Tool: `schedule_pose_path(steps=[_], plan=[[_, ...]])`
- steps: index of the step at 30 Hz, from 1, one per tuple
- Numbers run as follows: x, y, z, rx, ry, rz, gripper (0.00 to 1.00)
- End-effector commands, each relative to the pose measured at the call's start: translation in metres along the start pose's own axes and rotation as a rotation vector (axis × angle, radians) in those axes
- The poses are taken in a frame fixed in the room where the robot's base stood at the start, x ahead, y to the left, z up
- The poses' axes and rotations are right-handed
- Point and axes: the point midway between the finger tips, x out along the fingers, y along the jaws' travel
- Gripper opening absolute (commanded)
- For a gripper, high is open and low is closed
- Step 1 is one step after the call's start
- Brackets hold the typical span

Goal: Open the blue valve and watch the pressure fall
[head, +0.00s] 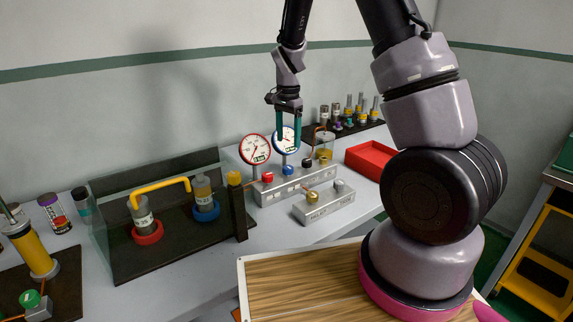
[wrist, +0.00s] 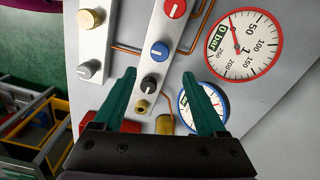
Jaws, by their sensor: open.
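The blue valve (head: 288,170) is a round blue knob on the grey manifold block (head: 268,192), between a red knob (head: 267,177) and a black knob (head: 307,163). In the wrist view the blue valve (wrist: 160,51) shows a white mark and lies just beyond the fingertips. My gripper (head: 288,138) is above the manifold, its teal fingers open and empty. In the wrist view my gripper (wrist: 158,76) appears around the black knob (wrist: 148,85); contact cannot be told. A red-rimmed gauge (wrist: 245,44) and a blue-rimmed gauge (wrist: 203,108) stand behind; a finger partly hides the blue-rimmed one.
A smaller block (head: 325,206) with a brass knob (head: 312,197) and a silver knob (head: 339,183) sits in front. A red tray (head: 368,158) is to the right. A dark stand with a yellow pipe (head: 160,185) is to the left. Copper tubing runs beside the manifold.

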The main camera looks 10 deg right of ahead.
Motion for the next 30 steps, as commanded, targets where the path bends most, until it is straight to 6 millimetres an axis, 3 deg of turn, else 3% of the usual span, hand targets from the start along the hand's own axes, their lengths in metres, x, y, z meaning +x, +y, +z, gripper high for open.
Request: schedule_pose_path(steps=[15,21,29,30], plan=[[0.087,0.001,0.000,-0.001,-0.002,0.003,0.74],[0.100,0.001,0.001,-0.001,-0.002,0.000,0.74],[0.101,0.001,0.001,-0.001,-0.001,0.000,0.74],[0.101,0.001,0.001,-0.001,-0.001,0.000,0.62]])
